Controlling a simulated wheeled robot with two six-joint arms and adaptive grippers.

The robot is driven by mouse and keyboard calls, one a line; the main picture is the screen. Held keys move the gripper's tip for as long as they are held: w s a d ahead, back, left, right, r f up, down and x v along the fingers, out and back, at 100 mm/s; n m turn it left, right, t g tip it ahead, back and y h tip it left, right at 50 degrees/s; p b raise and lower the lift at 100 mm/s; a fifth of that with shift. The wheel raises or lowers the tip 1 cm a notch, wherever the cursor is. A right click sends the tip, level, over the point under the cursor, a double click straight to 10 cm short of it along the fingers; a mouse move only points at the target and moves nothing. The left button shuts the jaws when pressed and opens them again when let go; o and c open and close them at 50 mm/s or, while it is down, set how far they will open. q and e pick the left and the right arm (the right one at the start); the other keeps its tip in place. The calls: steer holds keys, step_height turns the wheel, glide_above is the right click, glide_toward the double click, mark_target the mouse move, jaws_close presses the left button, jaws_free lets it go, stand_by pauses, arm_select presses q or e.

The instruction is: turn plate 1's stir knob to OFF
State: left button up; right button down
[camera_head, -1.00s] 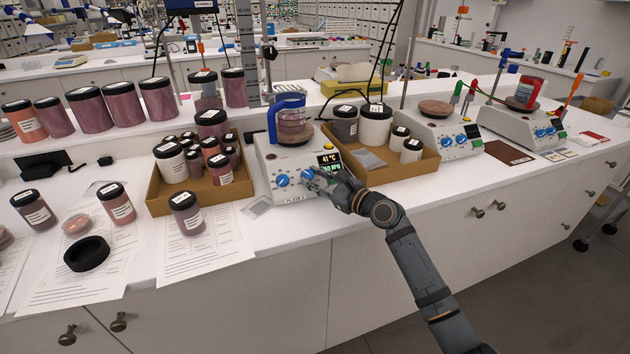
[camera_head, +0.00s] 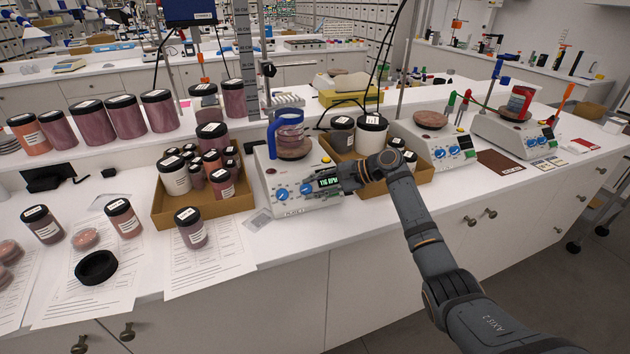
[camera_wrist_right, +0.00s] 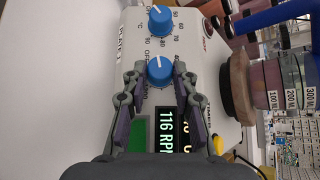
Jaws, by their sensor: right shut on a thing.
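Plate 1 (camera_head: 268,178) is a white hotplate with two blue knobs on its sloped front. The stir knob (camera_head: 307,189) is the right one in the head view. In the right wrist view this knob (camera_wrist_right: 160,70) sits between the fingertips, with its white mark pointing nearly up in the picture. My right gripper (camera_head: 314,187) is shut on it, a finger on each side; the gripper also shows in the wrist view (camera_wrist_right: 159,78). The display (camera_head: 329,182) reads 116 RPM. The left blue knob (camera_head: 282,194) is free. My left gripper is out of view.
A blue-handled vessel (camera_head: 289,130) stands on plate 1's round top. Cardboard trays of jars flank the plate: one at left (camera_head: 205,207), one at right (camera_head: 425,176) behind my wrist. Loose jars and papers lie at left. The counter's front edge is close below.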

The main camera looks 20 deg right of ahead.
steer(key=shift+w+r+n+g+h+p, duration=0.15)
steer(key=shift+r+n+g+h+p, duration=0.25)
steer(key=shift+n+g+p, duration=0.6)
steer(key=shift+w+a+n+g+h+p, duration=0.1)
steer(key=shift+n+g+h+p, duration=0.45)
steer(key=shift+n, duration=0.55)
steer(key=shift+f, duration=0.1)
steer(key=c, duration=1.1)
jaws_free()
steer(key=shift+o, duration=0.2)
steer(key=v, duration=1.2)
